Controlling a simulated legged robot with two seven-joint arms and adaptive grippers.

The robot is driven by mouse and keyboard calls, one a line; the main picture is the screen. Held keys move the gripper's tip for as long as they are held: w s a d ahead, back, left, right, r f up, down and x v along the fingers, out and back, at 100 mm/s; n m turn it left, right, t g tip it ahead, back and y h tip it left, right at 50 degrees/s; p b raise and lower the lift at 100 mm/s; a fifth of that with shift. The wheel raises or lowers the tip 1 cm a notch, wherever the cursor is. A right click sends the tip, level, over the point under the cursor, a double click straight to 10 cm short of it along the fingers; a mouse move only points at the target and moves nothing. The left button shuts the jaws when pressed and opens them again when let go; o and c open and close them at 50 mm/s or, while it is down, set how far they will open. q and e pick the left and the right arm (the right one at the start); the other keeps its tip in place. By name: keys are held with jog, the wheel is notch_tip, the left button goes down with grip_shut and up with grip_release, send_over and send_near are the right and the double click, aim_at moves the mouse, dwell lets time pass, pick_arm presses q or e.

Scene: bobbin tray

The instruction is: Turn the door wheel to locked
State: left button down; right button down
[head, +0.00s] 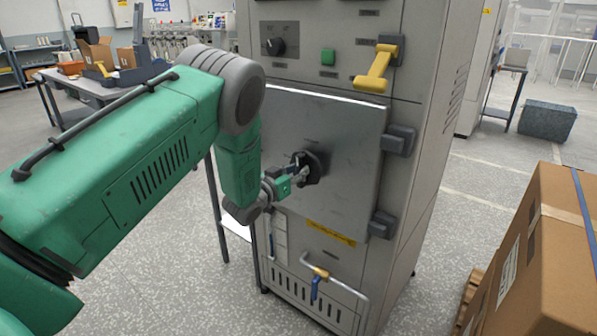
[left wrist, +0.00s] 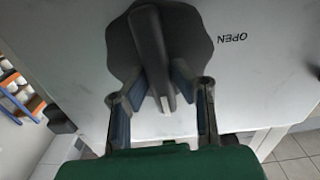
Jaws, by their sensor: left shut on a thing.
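The door wheel (head: 315,163) is a dark knob on the front of the grey metal cabinet door (head: 345,130). In the left wrist view the wheel (left wrist: 190,40) is a dark lobed disc with a raised bar across it. My left gripper (head: 298,177) is at the wheel, and in the left wrist view its fingers (left wrist: 165,88) are shut on the bar, one on each side. An OPEN label (left wrist: 232,38) shows upside down beside the wheel. The gripper hides part of the wheel in the head view. My right gripper is not in view.
The cabinet has a yellow lever (head: 376,68), a green button (head: 328,56) and a black knob (head: 274,46) above the door. A blue-handled valve (head: 316,285) sits below. Cardboard boxes (head: 535,255) stand at the right. A table (head: 95,88) is behind my arm.

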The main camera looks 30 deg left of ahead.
pick_arm(q)
jog(key=shift+f+m, duration=0.1)
jog(key=shift+m, duration=0.2)
jog(key=c, duration=1.4)
grip_release()
jog(key=shift+s, duration=0.1)
jog(key=s+a, duration=0.1)
jog(key=s, duration=1)
jog(key=shift+s, duration=0.35)
jog(key=shift+f, duration=0.1)
